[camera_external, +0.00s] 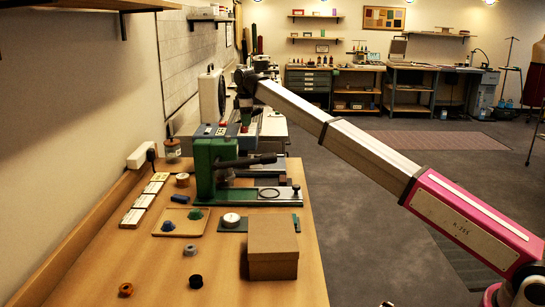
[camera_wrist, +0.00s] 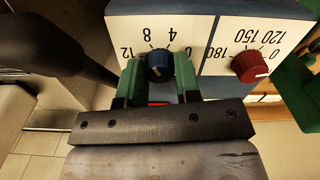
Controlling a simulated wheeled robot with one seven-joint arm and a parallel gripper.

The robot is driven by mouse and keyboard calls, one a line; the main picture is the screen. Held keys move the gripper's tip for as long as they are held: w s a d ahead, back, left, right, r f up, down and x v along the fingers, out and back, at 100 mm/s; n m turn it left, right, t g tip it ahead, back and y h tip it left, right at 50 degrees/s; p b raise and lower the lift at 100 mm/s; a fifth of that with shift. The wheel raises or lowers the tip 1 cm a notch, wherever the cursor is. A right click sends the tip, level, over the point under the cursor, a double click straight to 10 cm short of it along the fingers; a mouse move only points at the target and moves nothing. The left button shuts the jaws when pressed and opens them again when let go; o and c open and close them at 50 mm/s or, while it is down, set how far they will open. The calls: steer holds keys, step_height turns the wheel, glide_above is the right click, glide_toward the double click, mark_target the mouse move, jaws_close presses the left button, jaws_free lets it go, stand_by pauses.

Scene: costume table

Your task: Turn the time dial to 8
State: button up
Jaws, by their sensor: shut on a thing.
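A blue dial (camera_wrist: 160,62) sits on a white scale plate (camera_wrist: 120,38) marked 0, 4, 8 and 12, upside down in the wrist view. My gripper (camera_wrist: 159,80) has its green fingers on either side of the blue dial and is shut on it. A light mark shows on the dial's face, but I cannot tell which number it points at. In the external view my gripper (camera_external: 245,112) reaches down to the front of the blue-grey machine (camera_external: 230,131) that bears the dials. The arm partly hides the dial there.
A red dial (camera_wrist: 250,66) with a scale up to 180 sits close to the right of my gripper. A green press (camera_external: 212,165) with a dark lever stands nearer on the table. A cardboard box (camera_external: 272,250) and a wooden tray (camera_external: 160,231) are in front.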

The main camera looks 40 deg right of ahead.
steer(key=o, duration=0.9)
steer(key=shift+r, duration=0.1)
step_height(320, 180, up, 11)
steer(key=shift+f, duration=0.15)
